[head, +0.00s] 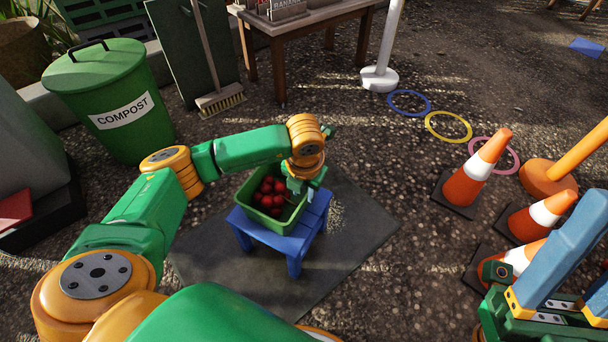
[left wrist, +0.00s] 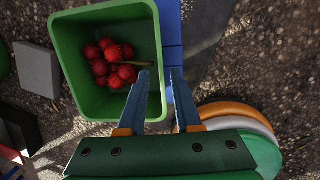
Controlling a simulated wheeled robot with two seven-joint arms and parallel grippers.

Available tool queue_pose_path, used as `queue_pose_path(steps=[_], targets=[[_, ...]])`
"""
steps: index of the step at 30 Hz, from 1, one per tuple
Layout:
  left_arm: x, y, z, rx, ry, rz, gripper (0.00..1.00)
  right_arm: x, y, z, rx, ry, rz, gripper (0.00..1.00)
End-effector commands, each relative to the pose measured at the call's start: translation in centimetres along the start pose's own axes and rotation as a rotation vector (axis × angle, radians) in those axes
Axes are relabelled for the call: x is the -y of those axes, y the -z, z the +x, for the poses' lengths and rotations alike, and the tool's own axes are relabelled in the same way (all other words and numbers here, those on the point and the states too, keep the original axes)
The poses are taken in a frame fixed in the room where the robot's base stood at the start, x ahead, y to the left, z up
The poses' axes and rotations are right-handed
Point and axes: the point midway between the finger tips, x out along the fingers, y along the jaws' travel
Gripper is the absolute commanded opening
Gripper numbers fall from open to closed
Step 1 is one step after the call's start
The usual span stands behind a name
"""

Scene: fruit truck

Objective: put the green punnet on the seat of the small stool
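The green punnet (head: 268,202), holding several red fruits (head: 269,192), is upright over the left part of the small blue stool's seat (head: 313,212). It looks level and low on the seat, but its underside is hidden, so I cannot tell if it is fully resting. My left gripper (head: 300,186) is at the punnet's right wall. In the left wrist view, its two blue fingers (left wrist: 160,75) straddle the wall of the punnet (left wrist: 80,70), one inside and one outside over the stool (left wrist: 171,40), with a gap between them. My right gripper (head: 585,260) looks open and empty at the lower right.
The stool stands on a dark mat (head: 350,235). A green compost bin (head: 118,100), a broom (head: 215,75) and a wooden table (head: 310,22) are behind.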

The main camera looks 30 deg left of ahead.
Motion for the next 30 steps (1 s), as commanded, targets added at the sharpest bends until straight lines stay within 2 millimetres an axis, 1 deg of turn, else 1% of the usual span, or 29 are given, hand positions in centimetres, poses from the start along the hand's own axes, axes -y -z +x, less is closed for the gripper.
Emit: queue_pose_path(steps=[1, 2, 3, 5, 6, 9, 12, 15, 18, 21, 30], targets=[[-0.1, -0.2, -2.4, 0.003, 0.000, 0.003, 0.33, 0.0, 0.2, 1.1, 0.033, 0.001, 0.000, 0.50], [-0.1, -0.1, -2.4, 0.001, 0.000, 0.001, 0.33, -0.1, -0.9, 0.8, 0.082, -0.001, -0.003, 0.50], [-0.1, -0.1, -2.8, 0.001, 0.000, 0.000, 0.33, -0.2, -2.3, 0.6, 0.152, -0.004, -0.006, 0.50], [-0.1, -0.1, -3.7, 0.002, 0.000, 0.000, 0.33, -0.4, -4.3, 0.3, 0.262, -0.009, -0.009, 0.50], [-0.1, -0.1, -4.3, 0.002, 0.000, 0.000, 0.33, -0.6, -5.6, 0.0, 0.337, -0.013, -0.010, 0.50], [-0.1, -0.1, -5.4, 0.001, 0.000, 0.001, 0.33, -0.9, -8.7, -1.4, 0.513, -0.022, -0.014, 0.50], [-0.1, -0.1, -6.3, 0.000, -0.001, -0.001, 0.33, -1.3, -11.0, -2.9, 0.657, -0.031, -0.015, 0.50], [0.0, 0.0, -6.9, 0.000, 0.000, 0.000, 0.33, -1.5, -12.6, -4.3, 0.760, -0.037, -0.016, 0.50], [0.0, 0.0, -7.2, 0.000, 0.000, 0.000, 0.33, -1.6, -13.3, -5.1, 0.819, -0.040, -0.016, 0.50], [0.0, 0.0, -7.2, -0.001, 0.000, 0.000, 0.33, -1.6, -13.7, -5.5, 0.840, -0.042, -0.016, 0.50], [0.0, 0.0, -7.2, -0.001, 0.000, 0.000, 0.33, -1.6, -13.7, -5.5, 0.839, -0.042, -0.016, 0.50]])
